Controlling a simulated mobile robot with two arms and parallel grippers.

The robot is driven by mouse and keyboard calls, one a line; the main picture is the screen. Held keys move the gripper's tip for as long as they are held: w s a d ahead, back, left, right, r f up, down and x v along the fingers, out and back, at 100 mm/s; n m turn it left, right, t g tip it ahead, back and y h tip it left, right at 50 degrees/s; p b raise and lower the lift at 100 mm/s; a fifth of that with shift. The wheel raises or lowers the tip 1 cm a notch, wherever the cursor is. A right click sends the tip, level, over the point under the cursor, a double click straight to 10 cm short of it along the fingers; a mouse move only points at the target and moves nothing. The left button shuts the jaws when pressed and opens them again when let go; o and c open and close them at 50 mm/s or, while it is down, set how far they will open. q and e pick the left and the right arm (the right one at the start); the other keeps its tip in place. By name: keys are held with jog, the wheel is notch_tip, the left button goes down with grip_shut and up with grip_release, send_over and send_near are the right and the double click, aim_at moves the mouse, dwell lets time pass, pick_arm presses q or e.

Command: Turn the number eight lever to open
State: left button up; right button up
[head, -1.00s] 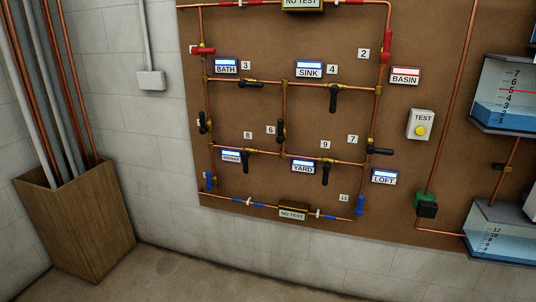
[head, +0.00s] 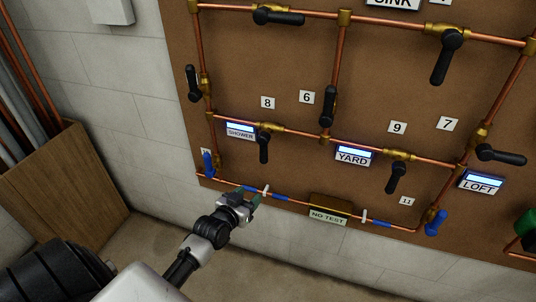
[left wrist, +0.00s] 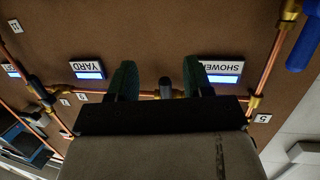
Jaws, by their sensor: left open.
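The number eight lever (head: 264,148) is a black handle on a brass valve, below the white 8 tag (head: 267,103) and right of the SHOWER label (head: 240,131). It hangs down, across its near-level copper pipe. My left gripper (head: 250,195) is open and empty, below the lever and in front of the board's lower edge. In the left wrist view, the lever's dark end (left wrist: 166,88) shows between the two green fingers of my left gripper (left wrist: 158,75), apart from them. The black gripper body hides part of the board there. My right gripper is not in view.
Other black levers sit close by: number six (head: 328,106) and number nine (head: 396,177). A blue lever (head: 209,163) is just left of my gripper. A blue-banded pipe with a NO TEST box (head: 331,207) runs low. A wooden bin (head: 68,190) stands left.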

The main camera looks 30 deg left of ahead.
aim_at(261, 155)
pick_arm(q)
notch_tip(261, 155, up, 10)
jog(key=t, duration=0.2)
jog(key=w, duration=1.1)
jog(key=shift+w+a+f, duration=0.25)
jog(key=shift+a, duration=0.15)
jog(key=shift+b, duration=0.3)
grip_shut()
